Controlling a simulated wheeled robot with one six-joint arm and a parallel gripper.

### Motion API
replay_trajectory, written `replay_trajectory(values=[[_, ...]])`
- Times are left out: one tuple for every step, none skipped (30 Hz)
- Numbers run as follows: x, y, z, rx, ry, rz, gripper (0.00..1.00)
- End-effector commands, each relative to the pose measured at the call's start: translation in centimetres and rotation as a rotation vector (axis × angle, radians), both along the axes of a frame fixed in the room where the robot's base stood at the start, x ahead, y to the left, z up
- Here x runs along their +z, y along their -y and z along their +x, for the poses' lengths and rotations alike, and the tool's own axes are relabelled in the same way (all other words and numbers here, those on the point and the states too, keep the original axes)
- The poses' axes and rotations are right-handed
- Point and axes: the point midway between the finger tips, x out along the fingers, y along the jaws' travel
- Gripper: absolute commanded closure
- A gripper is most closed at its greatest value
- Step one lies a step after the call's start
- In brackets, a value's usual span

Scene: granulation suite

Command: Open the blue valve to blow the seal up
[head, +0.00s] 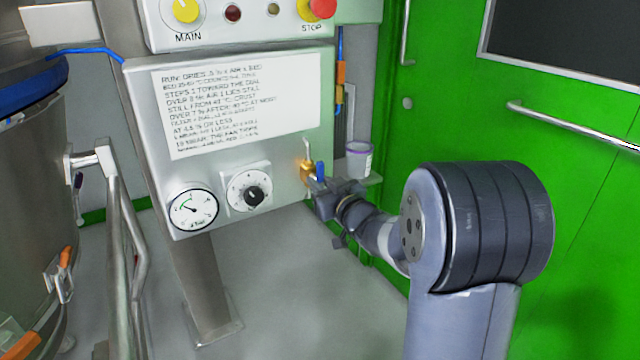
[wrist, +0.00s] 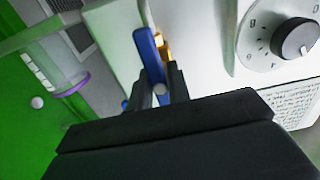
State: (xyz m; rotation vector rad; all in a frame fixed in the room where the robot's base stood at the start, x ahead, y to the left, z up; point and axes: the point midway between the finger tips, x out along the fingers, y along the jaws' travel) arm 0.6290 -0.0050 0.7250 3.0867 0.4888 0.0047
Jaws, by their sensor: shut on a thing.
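The blue valve handle (wrist: 149,55) is a flat blue lever on a brass valve body (head: 307,170) at the right edge of the grey control panel (head: 245,110). In the wrist view the brass (wrist: 163,45) shows just behind the lever. My gripper (head: 322,190) is at the valve in the head view. In the wrist view my gripper (wrist: 160,88) has its fingers closed around the lower part of the lever. In the head view only a small bit of blue (head: 319,170) shows above my gripper; the rest is hidden.
A pressure gauge (head: 192,209) and a black dial (head: 252,195) sit low on the panel, left of the valve. A white cup with a purple rim (head: 359,160) stands just right of the valve. A green door (head: 580,200) with a bar handle is at right. A steel vessel (head: 35,190) and rails stand at left.

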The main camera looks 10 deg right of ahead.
Motion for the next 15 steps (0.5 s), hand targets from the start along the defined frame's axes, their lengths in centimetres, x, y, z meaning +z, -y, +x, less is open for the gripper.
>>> replay_trajectory(values=[[-0.28,0.01,-0.07,0.000,-0.007,-0.001,1.00],[-0.28,0.01,-0.07,0.000,-0.007,-0.001,1.00],[-0.28,0.01,-0.07,0.000,-0.007,-0.001,1.00],[-0.29,0.01,-0.07,0.000,-0.007,-0.001,1.00],[-0.29,0.01,-0.07,0.000,-0.007,0.000,0.80],[-0.28,0.02,-0.07,0.000,-0.007,0.000,0.76],[-0.26,0.02,-0.07,0.000,-0.006,0.000,0.74],[-0.24,0.01,-0.06,0.000,-0.005,0.000,0.71],[-0.20,0.01,-0.05,0.000,-0.005,0.000,0.68],[-0.18,0.01,-0.05,0.000,-0.004,0.001,0.66],[-0.16,0.01,-0.04,0.000,-0.004,0.001,0.63],[-0.14,0.01,-0.04,0.000,-0.003,0.001,0.60],[-0.12,0.01,-0.03,0.000,-0.003,0.001,0.60],[-0.11,0.01,-0.03,0.000,-0.003,0.001,0.60],[-0.10,0.01,-0.03,0.000,-0.003,0.001,0.60]])
